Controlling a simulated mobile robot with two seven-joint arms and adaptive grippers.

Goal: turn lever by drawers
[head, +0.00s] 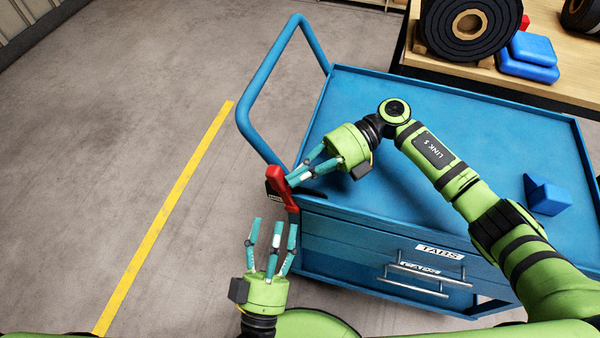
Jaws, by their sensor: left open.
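A red lever (284,190) sits on a dark mount at the front left corner of the blue drawer cart (440,115). My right gripper (295,176) reaches over the cart top from the right, with its teal fingertips at the lever's right side. The fingertips overlap the lever's edge in the head view, so I cannot tell whether they grip it. My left gripper (270,228) is open and empty, below the lever and in front of the cart corner, pointing up the picture. The drawers (345,232) with silver handles are on the cart's front, and look shut.
A blue tubular push handle (262,75) rises at the cart's left side. A blue block (546,195) lies on the cart top at right. A wooden bench (572,82) with a black roll (435,38) stands behind. The floor at left is clear, with a yellow line (165,215).

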